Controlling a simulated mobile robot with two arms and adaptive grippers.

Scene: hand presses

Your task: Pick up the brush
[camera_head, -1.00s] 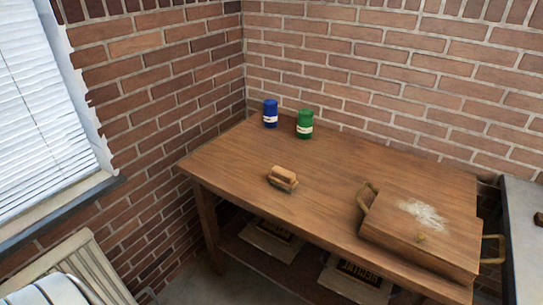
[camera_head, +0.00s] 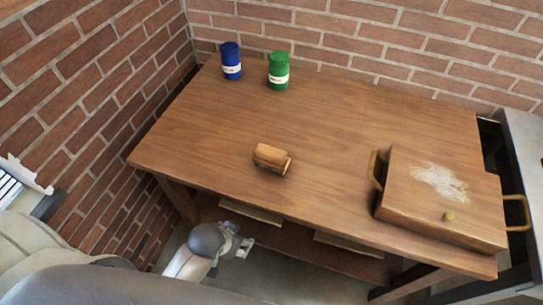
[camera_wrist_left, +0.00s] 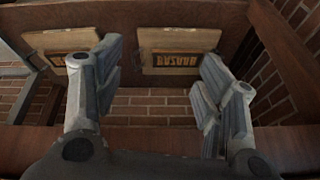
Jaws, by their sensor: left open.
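The brush (camera_head: 271,158), a small block with a rounded wooden top, lies on the wooden table (camera_head: 330,120) near its front edge, left of centre. My left gripper (camera_head: 243,243) is below and in front of the table edge in the head view, apart from the brush. In the left wrist view my left gripper (camera_wrist_left: 155,95) is open, with its two fingers wide apart and nothing between them. The brush does not show in the left wrist view. My right gripper is in neither view.
A blue can (camera_head: 231,62) and a green can (camera_head: 278,72) stand at the back left. A wooden box (camera_head: 425,215) with brass handles and white powder on its lid sits at the right. Flat labelled boxes (camera_wrist_left: 181,60) lie on the lower shelf. Brick walls close the back and left.

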